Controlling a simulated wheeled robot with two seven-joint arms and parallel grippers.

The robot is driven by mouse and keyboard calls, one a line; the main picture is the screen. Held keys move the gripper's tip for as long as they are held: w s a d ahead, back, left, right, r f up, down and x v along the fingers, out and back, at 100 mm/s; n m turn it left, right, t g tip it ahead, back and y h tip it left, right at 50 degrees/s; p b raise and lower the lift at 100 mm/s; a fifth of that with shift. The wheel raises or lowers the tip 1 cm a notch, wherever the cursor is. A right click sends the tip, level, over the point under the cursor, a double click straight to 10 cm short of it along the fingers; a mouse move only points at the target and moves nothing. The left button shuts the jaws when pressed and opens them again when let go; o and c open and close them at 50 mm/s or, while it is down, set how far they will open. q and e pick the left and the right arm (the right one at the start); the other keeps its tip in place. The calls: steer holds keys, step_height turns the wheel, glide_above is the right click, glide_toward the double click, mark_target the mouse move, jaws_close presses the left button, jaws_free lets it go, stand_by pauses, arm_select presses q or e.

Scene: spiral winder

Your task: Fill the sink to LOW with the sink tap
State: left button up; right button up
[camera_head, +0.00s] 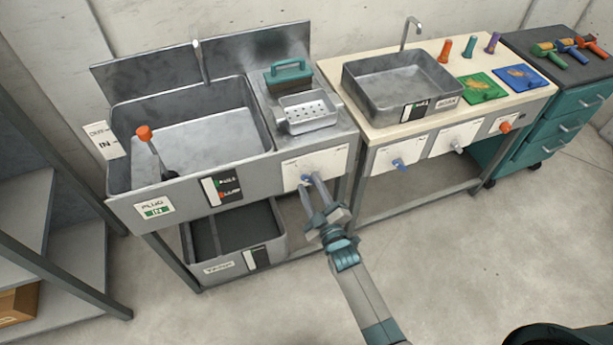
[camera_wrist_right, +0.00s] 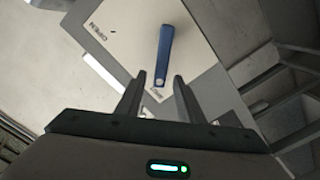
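The large grey sink (camera_head: 255,112) stands at the left of the bench, under a tap spout (camera_head: 202,62). I cannot make out any water in it. The blue tap handle (camera_head: 305,178) is on a white panel (camera_head: 332,165) right of the sink. My right gripper (camera_head: 314,192) is open in front of it. In the right wrist view the handle (camera_wrist_right: 165,52) points toward the gap between the fingertips (camera_wrist_right: 160,80). My left gripper is not in view.
An orange-topped plug lever (camera_head: 145,135) stands in the sink. A perforated tray (camera_head: 307,112) and a teal-handled box (camera_head: 288,75) are beside it. A second sink (camera_head: 375,112), with its own knobs, stands right. A grey bin (camera_head: 270,250) sits below. The floor in front is clear.

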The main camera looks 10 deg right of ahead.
mark_target(307, 180)
steer(key=shift+x, duration=1.8)
jaws_close()
